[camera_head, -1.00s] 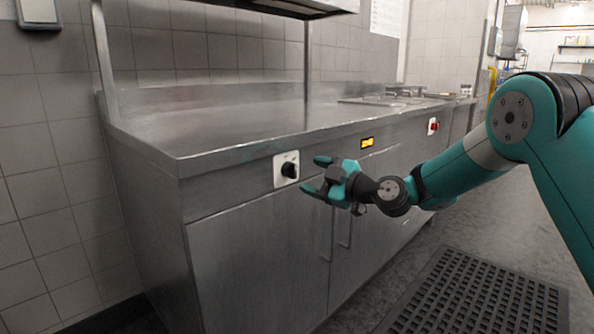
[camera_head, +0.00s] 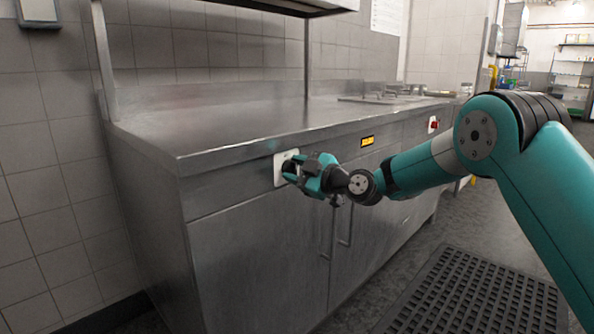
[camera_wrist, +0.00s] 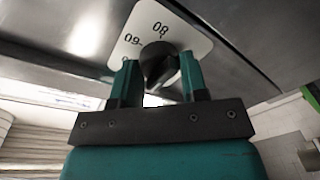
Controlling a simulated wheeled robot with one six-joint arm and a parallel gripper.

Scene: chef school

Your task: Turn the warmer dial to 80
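The warmer dial (camera_wrist: 158,64) is a black knob on a white plate (camera_wrist: 136,40) on the steel counter's front. In the wrist view the marks 80 and 60 show rotated on the plate, and another is partly hidden by a finger. Where the knob points is unclear. My gripper (camera_wrist: 160,76) is open, with one teal finger on each side of the knob. I see no clear grip on it, and contact is hard to tell. In the head view my gripper (camera_head: 296,172) covers most of the dial.
A lit yellow display (camera_head: 367,141), too small to read, and a red switch (camera_head: 433,125) sit to the right on the counter front (camera_head: 250,205). Cabinet handles (camera_head: 345,228) hang below. A black floor mat (camera_head: 480,295) lies at the right.

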